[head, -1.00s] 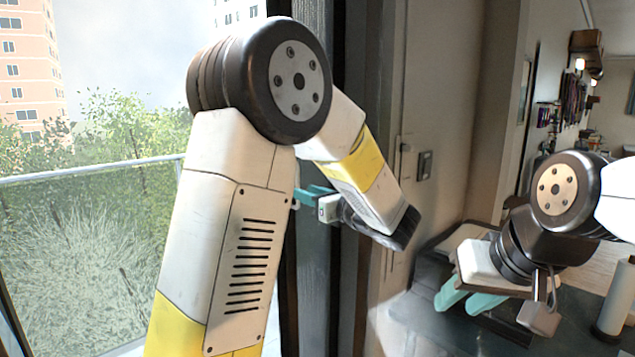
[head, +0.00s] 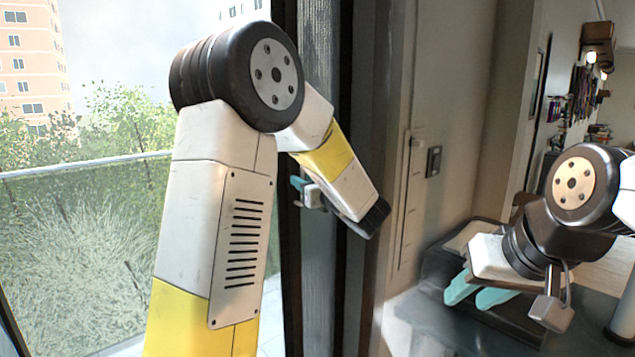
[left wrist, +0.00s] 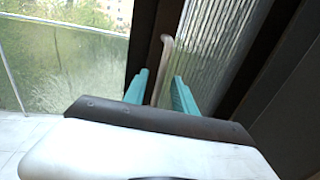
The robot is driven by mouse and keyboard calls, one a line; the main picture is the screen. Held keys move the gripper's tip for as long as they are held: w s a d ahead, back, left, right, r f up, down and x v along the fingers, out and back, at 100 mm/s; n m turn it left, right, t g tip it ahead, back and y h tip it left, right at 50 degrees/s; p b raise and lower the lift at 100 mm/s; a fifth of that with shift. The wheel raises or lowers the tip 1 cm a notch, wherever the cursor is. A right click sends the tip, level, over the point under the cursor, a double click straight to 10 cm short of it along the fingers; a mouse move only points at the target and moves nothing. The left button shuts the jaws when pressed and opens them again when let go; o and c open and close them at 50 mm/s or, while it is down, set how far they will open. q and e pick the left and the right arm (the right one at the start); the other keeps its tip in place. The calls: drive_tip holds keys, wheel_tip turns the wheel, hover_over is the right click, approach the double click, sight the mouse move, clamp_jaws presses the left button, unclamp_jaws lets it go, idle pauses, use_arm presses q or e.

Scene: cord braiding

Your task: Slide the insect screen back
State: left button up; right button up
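The insect screen, seen as a ribbed, see-through panel (head: 316,250), stands upright in a dark frame behind my left forearm. It also shows in the left wrist view (left wrist: 215,50). My left gripper (head: 302,186) is at the screen's left edge, partly hidden by my arm. In the left wrist view its teal fingers (left wrist: 160,92) are apart. A thin pale upright handle (left wrist: 162,70) shows between them, with gaps on both sides; whether a finger touches it I cannot tell. My right gripper (head: 475,290) is open and empty, away from the screen at the right.
A balcony with a rail (head: 90,166) and plants lies beyond the opening at the left. A dark table or counter (head: 430,325) lies below my right gripper.

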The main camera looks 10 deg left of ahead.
use_arm(q)
drive_tip(key=shift+c, duration=0.4)
clamp_jaws()
idle(0.9)
